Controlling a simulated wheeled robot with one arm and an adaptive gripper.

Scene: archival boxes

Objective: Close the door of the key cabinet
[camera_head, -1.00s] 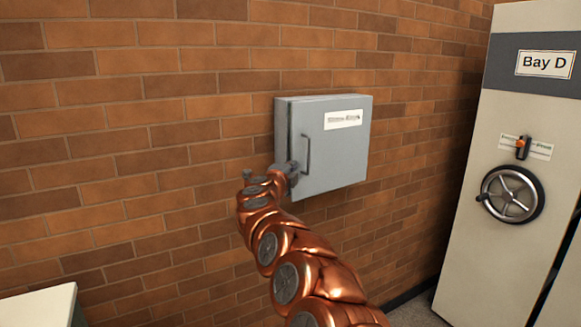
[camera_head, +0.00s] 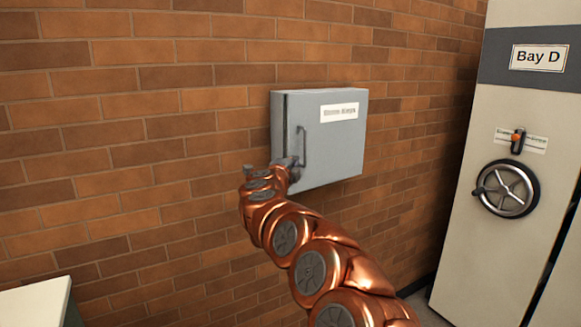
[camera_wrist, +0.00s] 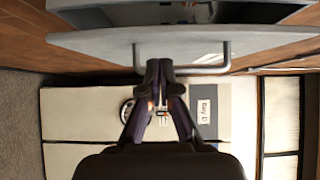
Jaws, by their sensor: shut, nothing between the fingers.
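The grey key cabinet (camera_head: 278,130) hangs on the brick wall in the head view. Its door (camera_head: 340,150) has a white label and a bar handle (camera_head: 303,147) near its left edge. In the wrist view the door (camera_wrist: 90,42) seems ajar, with a dark gap between it and the cabinet body. The handle (camera_wrist: 200,71) sticks out from its face. My gripper (camera_wrist: 160,66) is shut and empty, its tips at one end of the handle; I cannot tell whether they touch. In the head view my gripper (camera_head: 289,163) is at the door's lower left, partly hidden.
A tall cream shelving unit (camera_head: 470,230) marked Bay D, with a handwheel (camera_head: 506,189), stands to the right. A pale surface (camera_head: 35,300) is at the lower left. The wall left of the cabinet is bare.

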